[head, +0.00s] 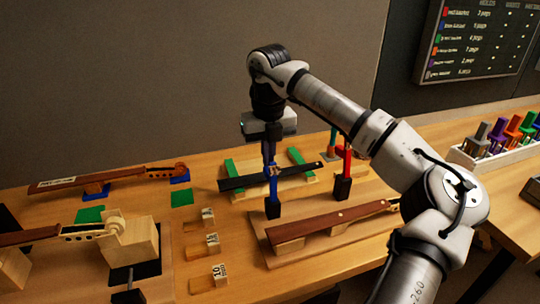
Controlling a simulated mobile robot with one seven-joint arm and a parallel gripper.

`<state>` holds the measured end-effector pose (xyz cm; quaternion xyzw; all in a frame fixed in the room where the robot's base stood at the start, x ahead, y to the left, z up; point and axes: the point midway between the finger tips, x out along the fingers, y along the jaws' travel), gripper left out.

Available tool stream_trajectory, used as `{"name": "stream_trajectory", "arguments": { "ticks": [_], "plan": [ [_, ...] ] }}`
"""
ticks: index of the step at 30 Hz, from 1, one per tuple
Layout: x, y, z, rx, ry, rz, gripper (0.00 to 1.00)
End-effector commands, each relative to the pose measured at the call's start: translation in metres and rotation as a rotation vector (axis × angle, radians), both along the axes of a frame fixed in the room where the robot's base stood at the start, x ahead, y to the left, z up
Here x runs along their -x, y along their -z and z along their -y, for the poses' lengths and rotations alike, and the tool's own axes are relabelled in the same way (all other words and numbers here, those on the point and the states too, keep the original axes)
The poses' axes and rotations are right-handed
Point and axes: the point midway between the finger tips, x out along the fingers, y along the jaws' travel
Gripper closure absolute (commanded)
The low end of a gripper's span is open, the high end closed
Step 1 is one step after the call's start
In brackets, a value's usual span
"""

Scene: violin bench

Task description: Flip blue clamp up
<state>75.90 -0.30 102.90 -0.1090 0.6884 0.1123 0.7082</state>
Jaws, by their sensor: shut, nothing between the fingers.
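The blue clamp (272,187) is in the head view, at the front edge of a wooden fixture with green pads. Its dark handle end (272,209) points down, and a dark fingerboard (236,183) crosses it at mid-height. My gripper (269,158) comes straight down from above at the clamp's upper part. Its fingers are shut with nothing between them. They overlap the clamp in this view, so I cannot tell whether they touch it. The clamp's upper end is partly hidden by the fingers.
A red clamp (347,163) stands just right. A brown neck (325,222) lies on blocks in front. Small numbered blocks (207,216) are at left, with violin necks (110,178) beyond. A tool rack (500,150) is at the far right. My arm crosses the right side.

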Motion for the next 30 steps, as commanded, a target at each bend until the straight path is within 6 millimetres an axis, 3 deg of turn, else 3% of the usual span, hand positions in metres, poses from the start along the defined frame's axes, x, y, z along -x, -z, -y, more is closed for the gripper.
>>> {"name": "stream_trajectory", "arguments": {
  "ticks": [3,11,30],
  "plan": [
    [-0.011,0.008,-0.004,0.001,0.001,0.0,1.0],
    [-0.011,0.008,-0.003,0.0,0.0,-0.001,1.0],
    [0.004,-0.002,0.001,0.003,-0.001,-0.004,1.0]
  ]
}}
